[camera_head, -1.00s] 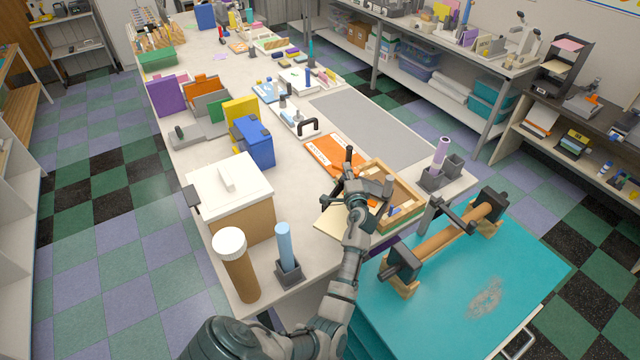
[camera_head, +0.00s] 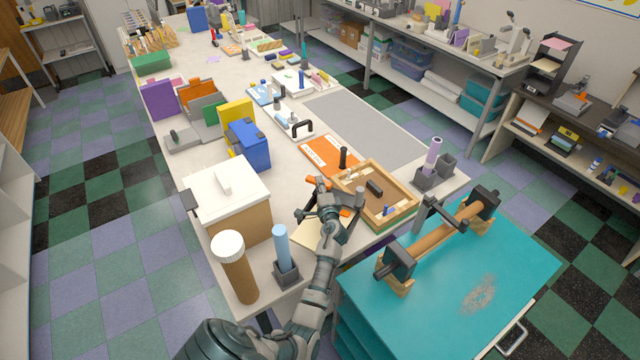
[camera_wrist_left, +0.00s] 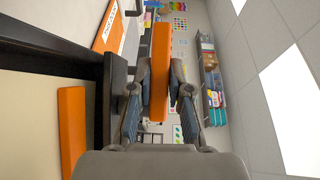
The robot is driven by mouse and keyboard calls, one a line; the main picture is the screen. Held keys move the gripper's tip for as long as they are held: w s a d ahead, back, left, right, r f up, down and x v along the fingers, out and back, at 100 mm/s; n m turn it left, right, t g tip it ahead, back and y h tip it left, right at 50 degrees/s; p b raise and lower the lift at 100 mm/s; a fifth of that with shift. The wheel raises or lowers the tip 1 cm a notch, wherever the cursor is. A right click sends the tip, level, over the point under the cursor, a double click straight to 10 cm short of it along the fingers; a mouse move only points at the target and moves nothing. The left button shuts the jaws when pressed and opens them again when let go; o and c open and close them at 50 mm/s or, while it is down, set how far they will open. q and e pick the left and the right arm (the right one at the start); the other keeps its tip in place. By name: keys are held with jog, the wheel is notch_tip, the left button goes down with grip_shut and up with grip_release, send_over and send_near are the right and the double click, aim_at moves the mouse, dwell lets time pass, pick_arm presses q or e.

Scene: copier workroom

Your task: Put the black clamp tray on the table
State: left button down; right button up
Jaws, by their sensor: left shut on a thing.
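My left gripper (camera_head: 338,194) is over the near part of the table, at the left edge of a wooden-framed tray (camera_head: 404,221). In the left wrist view its fingers (camera_wrist_left: 160,88) are shut on an orange block (camera_wrist_left: 160,60). Orange also shows beside the fingers in the head view, partly hidden by them. A black piece (camera_head: 374,187) lies inside the wooden tray. I cannot tell whether this is the black clamp tray. The white table (camera_head: 215,155) runs away from me. My right gripper is not in view.
A second orange block (camera_wrist_left: 72,125) lies on a cream surface. An orange board (camera_head: 322,152) and a black upright handle (camera_head: 343,157) are behind the gripper. A white-lidded box (camera_head: 228,190) and a blue cylinder (camera_head: 281,245) stand left. A grey mat (camera_head: 365,125) is bare.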

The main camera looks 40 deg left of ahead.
pick_arm(q)
jog(key=shift+w+a+r+m+t+h+p, duration=0.1)
jog(key=shift+r+m+t+h+p, duration=0.05)
jog(key=shift+m+t+h+p, duration=0.55)
jog(key=shift+w+a+r+m+t+h+p, duration=0.1)
jog(key=shift+m+t+h+p, duration=0.25)
jog(key=shift+t+p, duration=0.4)
notch_tip(320, 180, down, 6)
jog(key=b, duration=0.6)
jog(key=shift+d, duration=0.1)
jog(key=shift+f+b, duration=1.15)
jog(key=shift+b, duration=0.05)
jog(key=shift+f, duration=0.2)
jog(key=c, duration=1)
grip_release()
jog(key=shift+s+f+g, duration=0.1)
jog(key=shift+g, duration=0.15)
jog(key=v, duration=1.1)
jog(key=shift+s+d+f, duration=0.1)
jog(key=shift+s+d, duration=0.05)
jog(key=shift+d, duration=0.15)
jog(key=shift+s+d, duration=0.1)
jog(key=shift+s, duration=0.1)
